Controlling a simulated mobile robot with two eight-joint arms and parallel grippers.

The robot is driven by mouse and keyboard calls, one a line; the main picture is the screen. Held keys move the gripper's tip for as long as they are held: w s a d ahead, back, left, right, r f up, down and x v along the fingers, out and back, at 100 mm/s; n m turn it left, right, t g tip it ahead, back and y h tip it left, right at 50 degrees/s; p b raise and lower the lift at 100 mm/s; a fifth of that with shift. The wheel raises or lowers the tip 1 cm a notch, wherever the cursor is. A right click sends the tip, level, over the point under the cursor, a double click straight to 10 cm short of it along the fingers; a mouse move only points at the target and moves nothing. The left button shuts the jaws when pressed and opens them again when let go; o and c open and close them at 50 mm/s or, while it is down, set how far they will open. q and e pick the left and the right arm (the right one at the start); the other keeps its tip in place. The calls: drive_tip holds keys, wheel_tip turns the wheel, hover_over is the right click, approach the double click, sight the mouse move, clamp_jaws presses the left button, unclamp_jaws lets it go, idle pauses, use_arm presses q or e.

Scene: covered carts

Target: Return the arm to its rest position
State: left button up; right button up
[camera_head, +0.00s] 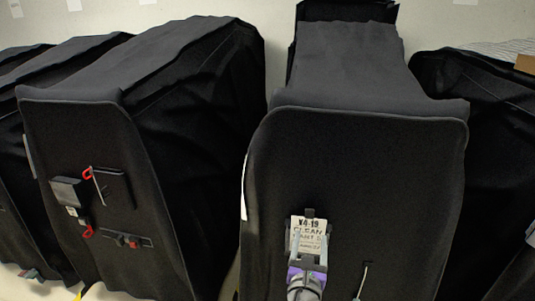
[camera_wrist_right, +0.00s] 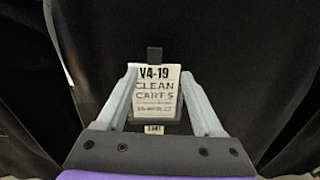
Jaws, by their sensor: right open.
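A white tag (camera_head: 308,226) reading "V4-19 CLEAN CARTS" is on the front of a black covered cart (camera_head: 360,160) at centre right. A small black clip (camera_wrist_right: 154,54) shows at the tag's top edge in the right wrist view. My right gripper (camera_head: 309,240) is open in front of the tag. In the right wrist view, its grey fingers (camera_wrist_right: 159,74) stand to either side of the tag (camera_wrist_right: 155,92), with a gap visible near the tips. I cannot tell how far the fingers are from the cover. My left gripper is not in view.
Another black covered cart (camera_head: 75,130) stands to the left, with black holders and red hooks (camera_head: 88,172) on its front. More covered carts stand at the far left and right (camera_head: 485,110). A pale wall (camera_head: 280,15) is behind. A narrow floor gap separates the two middle carts.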

drive_tip(key=s+d+f+m+g+p, duration=0.1)
drive_tip(key=s+d+f+m+g, duration=0.1)
drive_tip(key=s+d+m, duration=0.3)
drive_tip(key=s+d+f+m+g+h, duration=0.1)
drive_tip(key=s+f+m+g, duration=0.15)
drive_tip(key=m, duration=0.45)
drive_tip(key=s+d+f+m+g+p, duration=0.1)
drive_tip(key=s+d+m+g, duration=0.2)
drive_tip(key=s+m, duration=0.25)
drive_tip(key=s+a+f+m+g+y+p, duration=0.2)
drive_tip(key=s+a+f+m+g+y, duration=0.2)
drive_tip(key=s+m, duration=0.8)
wheel_tip(320, 180, down, 2)
drive_tip(key=shift+a+m+y, duration=1.1)
drive_tip(key=shift+a+m, duration=0.05)
drive_tip(key=shift+a, duration=0.05)
